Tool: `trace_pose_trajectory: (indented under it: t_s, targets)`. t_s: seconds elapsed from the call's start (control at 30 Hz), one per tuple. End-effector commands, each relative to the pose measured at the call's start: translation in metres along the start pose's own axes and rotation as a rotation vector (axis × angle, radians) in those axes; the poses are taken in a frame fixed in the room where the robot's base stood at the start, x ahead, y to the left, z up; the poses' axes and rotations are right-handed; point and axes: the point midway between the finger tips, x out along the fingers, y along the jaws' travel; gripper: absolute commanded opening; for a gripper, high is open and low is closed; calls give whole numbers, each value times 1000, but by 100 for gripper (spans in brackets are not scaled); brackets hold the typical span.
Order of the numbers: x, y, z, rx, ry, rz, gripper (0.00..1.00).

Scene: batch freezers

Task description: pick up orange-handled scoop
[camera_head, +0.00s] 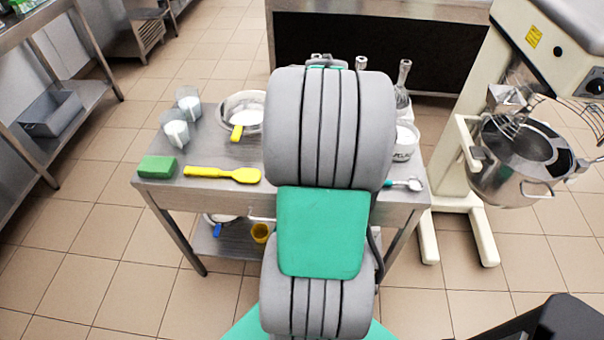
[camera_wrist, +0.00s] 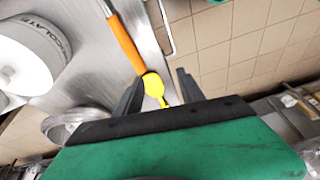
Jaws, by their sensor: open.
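The orange-handled scoop (camera_wrist: 125,45) lies on the steel table in the wrist view. Its orange handle slants from the upper left toward my gripper, and a yellow part (camera_wrist: 153,84) shows at its lower end. Its upper end runs out of the frame. My gripper (camera_wrist: 160,75) is open, with one dark finger on each side of the yellow part. I cannot tell whether the fingers are at its height. In the head view my arm hides both the gripper and this scoop.
The steel table (camera_head: 157,194) carries a green sponge (camera_head: 157,167), a yellow spatula (camera_head: 222,174), a teal-handled scoop (camera_head: 404,184) and a metal bowl (camera_head: 252,99). A white labelled tub (camera_wrist: 28,55) stands left of the scoop. A mixer (camera_head: 520,160) stands right.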

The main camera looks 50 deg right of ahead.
Motion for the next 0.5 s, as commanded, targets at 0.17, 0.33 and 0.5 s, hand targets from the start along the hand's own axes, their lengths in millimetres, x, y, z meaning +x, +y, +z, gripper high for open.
trace_pose_trajectory:
  t_s: [0.17,0.33,0.5]
  targets:
    - [-6,45,60,-107,71,13,46]
    - [9,50,65,-136,83,14,46]
    - [33,50,62,-134,81,14,46]
